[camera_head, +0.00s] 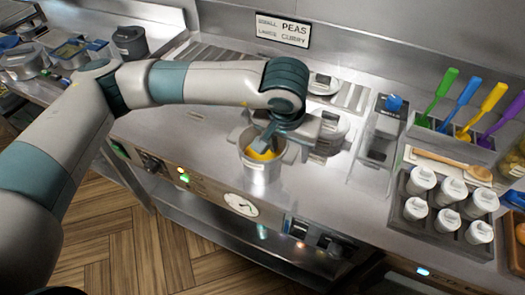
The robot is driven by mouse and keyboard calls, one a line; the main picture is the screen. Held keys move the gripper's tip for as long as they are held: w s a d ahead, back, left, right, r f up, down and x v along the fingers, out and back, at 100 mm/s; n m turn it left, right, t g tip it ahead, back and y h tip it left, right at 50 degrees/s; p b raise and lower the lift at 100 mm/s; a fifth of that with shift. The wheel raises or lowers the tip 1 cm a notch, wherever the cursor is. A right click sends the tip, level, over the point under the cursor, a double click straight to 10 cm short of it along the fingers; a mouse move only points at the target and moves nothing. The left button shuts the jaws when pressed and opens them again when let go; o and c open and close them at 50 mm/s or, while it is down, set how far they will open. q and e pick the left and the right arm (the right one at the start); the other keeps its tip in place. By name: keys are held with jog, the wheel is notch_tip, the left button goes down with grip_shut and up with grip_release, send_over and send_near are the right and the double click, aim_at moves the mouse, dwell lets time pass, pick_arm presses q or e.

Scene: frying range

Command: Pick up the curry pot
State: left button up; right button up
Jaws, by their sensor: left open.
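The curry pot (261,174) is a grey metal pot with yellow-orange curry inside. It stands upright near the front edge of the steel counter, in the middle of the picture. My left arm reaches over from the left, and my left gripper (264,143) points down at the pot's mouth. The gripper is open, and a finger overlaps the pot's rim and the curry. I cannot tell whether it touches the pot. The wrist hides the far rim. My right gripper is not in view.
Lidded round wells (325,84) lie behind the pot. To the right are a clear container (383,130), a holder with coloured spatulas (455,141), a wooden spoon (452,164) and a tray of white-lidded jars (445,235). Control knobs line the counter's front.

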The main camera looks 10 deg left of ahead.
pick_arm(q)
jog(key=shift+c, duration=0.4)
grip_shut()
jog(key=shift+r, duration=0.15)
